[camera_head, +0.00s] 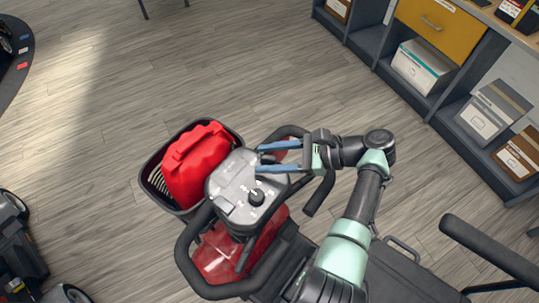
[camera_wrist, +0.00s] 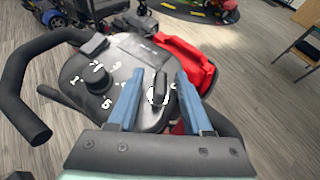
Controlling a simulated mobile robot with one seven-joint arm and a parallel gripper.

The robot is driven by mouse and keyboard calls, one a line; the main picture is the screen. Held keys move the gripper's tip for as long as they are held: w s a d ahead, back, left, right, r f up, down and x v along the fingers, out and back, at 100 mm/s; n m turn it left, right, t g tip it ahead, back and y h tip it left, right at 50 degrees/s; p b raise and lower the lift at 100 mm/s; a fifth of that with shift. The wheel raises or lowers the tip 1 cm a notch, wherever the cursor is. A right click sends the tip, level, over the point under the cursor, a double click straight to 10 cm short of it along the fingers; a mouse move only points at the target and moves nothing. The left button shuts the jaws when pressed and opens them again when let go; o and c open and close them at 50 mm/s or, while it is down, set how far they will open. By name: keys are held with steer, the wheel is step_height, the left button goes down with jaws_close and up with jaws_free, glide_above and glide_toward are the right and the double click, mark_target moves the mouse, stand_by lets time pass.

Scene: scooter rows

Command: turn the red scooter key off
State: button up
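The red scooter (camera_head: 214,262) stands in the lower middle of the head view, its grey console (camera_head: 229,202) facing up. The black key (camera_wrist: 161,85) stands upright in a white-marked switch on the console in the wrist view. My gripper (camera_head: 259,158) reaches over the console's right side, with its blue fingers pointing left. In the wrist view my gripper (camera_wrist: 159,76) is open, one finger on each side of the key, with visible gaps. I cannot make out the key in the head view. A black dial (camera_head: 256,197) with numbers sits beside it on the console.
A black front basket (camera_head: 152,182) holds a red container (camera_head: 196,165). Black handlebars (camera_head: 187,237) curve around the console. Shelves with boxes (camera_head: 424,66) stand at upper right. Other scooters (camera_head: 17,250) are at lower left. The upper-middle floor is clear.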

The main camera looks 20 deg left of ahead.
steer(key=v, duration=1.3)
steer(key=shift+b, duration=0.4)
steer(key=shift+f, duration=0.1)
